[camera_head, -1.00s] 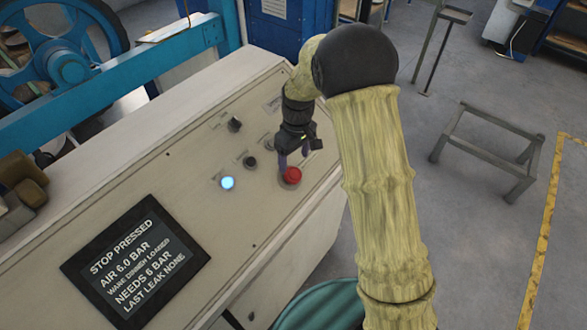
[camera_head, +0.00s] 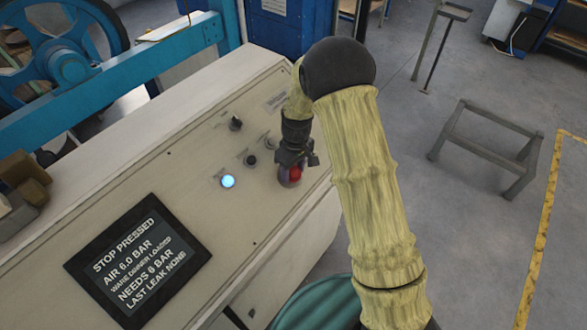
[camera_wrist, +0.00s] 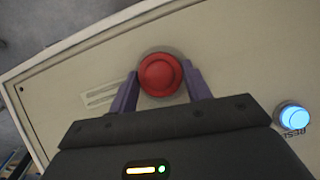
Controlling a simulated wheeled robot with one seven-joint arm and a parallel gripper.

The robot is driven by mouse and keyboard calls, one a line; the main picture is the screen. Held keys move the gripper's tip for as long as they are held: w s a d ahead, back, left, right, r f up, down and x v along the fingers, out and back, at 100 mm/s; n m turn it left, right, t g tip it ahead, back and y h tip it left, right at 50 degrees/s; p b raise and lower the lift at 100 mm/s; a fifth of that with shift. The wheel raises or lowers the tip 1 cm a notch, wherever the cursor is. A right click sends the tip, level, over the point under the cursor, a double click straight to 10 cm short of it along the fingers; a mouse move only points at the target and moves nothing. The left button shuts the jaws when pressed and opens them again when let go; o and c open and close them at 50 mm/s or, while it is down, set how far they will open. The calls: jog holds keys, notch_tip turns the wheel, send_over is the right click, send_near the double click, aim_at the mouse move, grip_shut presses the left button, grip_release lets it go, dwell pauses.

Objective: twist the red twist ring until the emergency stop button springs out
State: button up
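The red emergency stop button with its twist ring (camera_wrist: 160,75) sits on the sloped cream control panel (camera_head: 200,160); the button also shows in the head view (camera_head: 295,174), partly covered by my gripper. My gripper (camera_wrist: 161,92) has its two purple fingers spread, one on each side of the red button. A narrow gap or light contact at the finger tips cannot be told apart. The panel's screen (camera_head: 137,261) reads STOP PRESSED, AIR 6.0 BAR, WARE DINNER LOADED, NEEDS 6 BAR, LAST LEAK NONE.
A lit blue button (camera_head: 228,181), labelled RESET as far as it can be read, is left of the red button; it also shows in the wrist view (camera_wrist: 293,118). Black knobs (camera_head: 235,124) stand behind it. A grey metal stand (camera_head: 485,150) is on the floor at right.

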jog(key=shift+m, duration=0.5)
jog(key=m, duration=0.1)
jog(key=m+g+y, duration=0.1)
jog(key=shift+w+d+m+y, duration=0.2)
jog(key=shift+m+y, duration=0.1)
jog(key=shift+m, duration=0.1)
jog(key=shift+m+g+y, duration=0.3)
jog(key=shift+m+y, duration=0.5)
jog(key=shift+m, duration=0.7)
jog(key=o, duration=1)
jog(key=shift+d, duration=0.1)
